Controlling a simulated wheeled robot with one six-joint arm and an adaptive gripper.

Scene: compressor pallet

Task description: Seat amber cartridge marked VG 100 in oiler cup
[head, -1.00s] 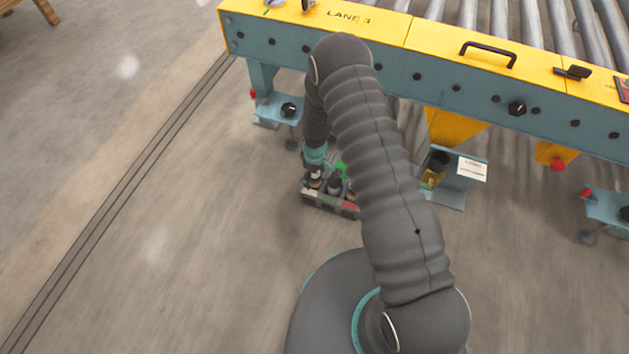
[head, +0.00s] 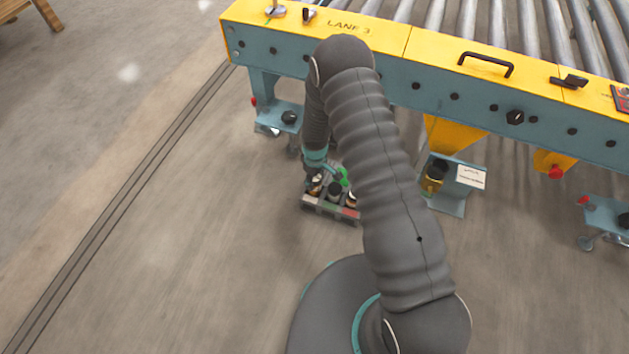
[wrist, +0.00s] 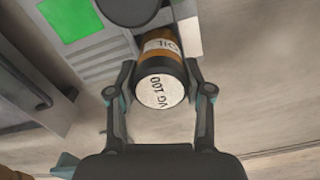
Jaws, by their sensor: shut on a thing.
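In the wrist view my gripper (wrist: 160,105) is shut on the amber cartridge (wrist: 161,66). The cartridge has a dark end band and a pale end face that reads VG 100. In the head view my gripper (head: 315,184) is down at a small caddy (head: 328,208) on the floor, partly hidden by my arm. I cannot tell whether the cartridge is still inside the caddy or clear of it. The oiler, with an amber and dark cup (head: 433,177), sits on a teal bracket under the conveyor, right of my arm. The cup's inside is too small to make out.
The Lane 3 conveyor (head: 390,55) with its yellow top rail and rollers spans the back. A white label card (head: 471,177) stands by the oiler. Teal feet (head: 605,215) with red knobs stick out at the right.

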